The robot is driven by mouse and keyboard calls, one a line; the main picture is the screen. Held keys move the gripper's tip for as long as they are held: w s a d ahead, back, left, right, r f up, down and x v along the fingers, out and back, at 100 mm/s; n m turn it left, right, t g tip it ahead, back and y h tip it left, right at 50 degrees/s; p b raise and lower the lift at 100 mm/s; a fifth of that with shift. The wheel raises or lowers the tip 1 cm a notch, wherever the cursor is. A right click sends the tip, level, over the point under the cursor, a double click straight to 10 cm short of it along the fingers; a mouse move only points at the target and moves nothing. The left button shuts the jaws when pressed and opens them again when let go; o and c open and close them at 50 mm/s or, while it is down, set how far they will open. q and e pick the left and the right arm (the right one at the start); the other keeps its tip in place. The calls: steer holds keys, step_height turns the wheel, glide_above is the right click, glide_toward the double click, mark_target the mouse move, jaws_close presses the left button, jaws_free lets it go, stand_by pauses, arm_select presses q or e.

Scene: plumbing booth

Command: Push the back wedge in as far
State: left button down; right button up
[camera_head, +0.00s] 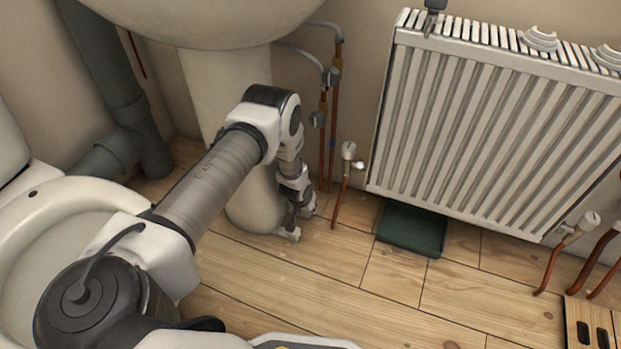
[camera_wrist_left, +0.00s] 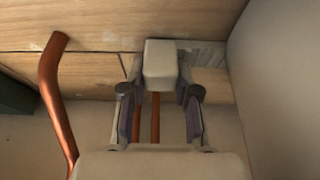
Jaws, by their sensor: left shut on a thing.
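My left gripper (camera_head: 299,222) is low by the floor, at the right side of the basin pedestal (camera_head: 253,205). In the left wrist view its fingers (camera_wrist_left: 158,76) are closed on a pale, rounded block (camera_wrist_left: 160,62). A light grey, ridged piece (camera_wrist_left: 207,53), which looks like a wedge, lies flat on the floor just beyond the block, on the side toward the pedestal. Part of it is hidden by the block and a finger. I cannot tell whether block and ridged piece touch. In the head view the arm hides both. My right gripper is not in view.
A copper pipe (camera_wrist_left: 55,100) stands close beside the left gripper; its valve (camera_head: 348,152) shows in the head view. More copper pipes rise behind the pedestal. A radiator (camera_head: 490,130) hangs at right above a dark green pad (camera_head: 412,231).

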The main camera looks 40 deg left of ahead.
arm_select(q)
steer(key=c, duration=0.8)
jaws_free()
steer(key=shift+c, duration=0.2)
steer(key=v, duration=0.2)
steer(key=s+v, duration=0.1)
steer(key=v, duration=0.2)
steer(key=s, duration=0.3)
steer(key=s+d, duration=0.1)
steer(key=s, duration=0.2)
steer(key=s+d, duration=0.1)
steer(key=s, duration=0.3)
steer(key=shift+d, duration=0.25)
steer(key=shift+s+d, duration=0.1)
steer(key=shift+s, duration=0.25)
